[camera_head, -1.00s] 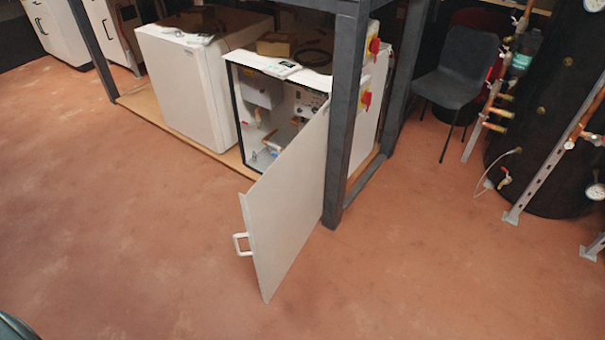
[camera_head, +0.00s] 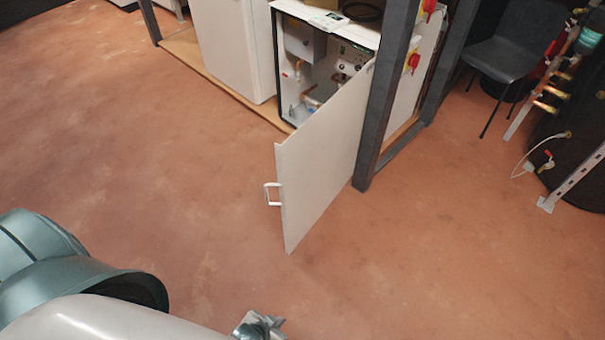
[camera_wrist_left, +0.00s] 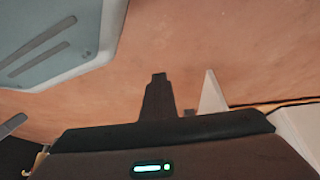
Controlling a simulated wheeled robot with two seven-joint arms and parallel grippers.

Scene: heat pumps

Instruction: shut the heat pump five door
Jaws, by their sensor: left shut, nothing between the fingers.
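The heat pump five door (camera_head: 325,155) is a white panel standing wide open, swung out from the heat pump (camera_head: 325,62), whose pipes and controls show inside. A white handle (camera_head: 272,194) sits on the door's free edge at left. My left gripper (camera_head: 268,328) is at the bottom edge of the head view, nearer than the door and apart from it. In the left wrist view my left gripper (camera_wrist_left: 158,90) is dark, shut and empty. A pale pointed shape (camera_wrist_left: 212,95) beside it may be the door; I cannot tell. My right gripper is out of view.
A dark steel frame post (camera_head: 383,110) stands close to the door's hinge side. Another white heat pump (camera_head: 232,45) stands to the left on the wooden base. A dark chair (camera_head: 508,50) and pipework stand at right. The red floor before the door is clear.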

